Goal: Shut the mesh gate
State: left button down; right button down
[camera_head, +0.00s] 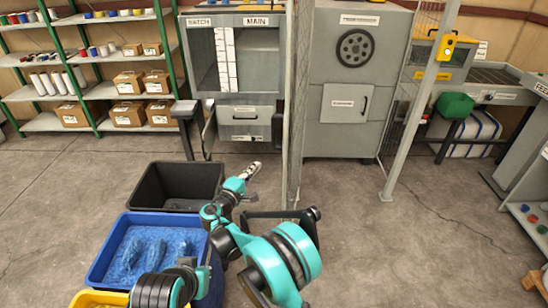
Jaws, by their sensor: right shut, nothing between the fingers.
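The mesh gate (298,110) is seen almost edge-on as a narrow, tall panel between grey uprights, left of the grey cabinet. It appears to stand open, with a gap between it and the slanted grey post (418,95) on the right. A yellow box (447,47) is fixed on that post. My right gripper (253,168) is shut and empty, left of the gate's lower part, apart from it in the picture; the depth between them is hard to judge. My left arm shows only at the bottom left; its gripper is not visible.
A black bin (178,180), a blue bin (102,262) with blue contents and a yellow bin (84,300) stand at the left. Shelves (85,95) with boxes and spools are behind. A grey cabinet (340,80) stands behind the gap.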

aim_at(280, 148)
jog(key=w+d+b, duration=0.2)
jog(key=w+d, duration=0.1)
jog(key=w, duration=0.1)
jog(key=w+d+b, duration=0.2)
jog(key=w+d, duration=0.2)
jog(key=shift+w+d+f, duration=0.1)
jog(key=shift+w, duration=0.05)
jog(key=shift+d, duration=0.5)
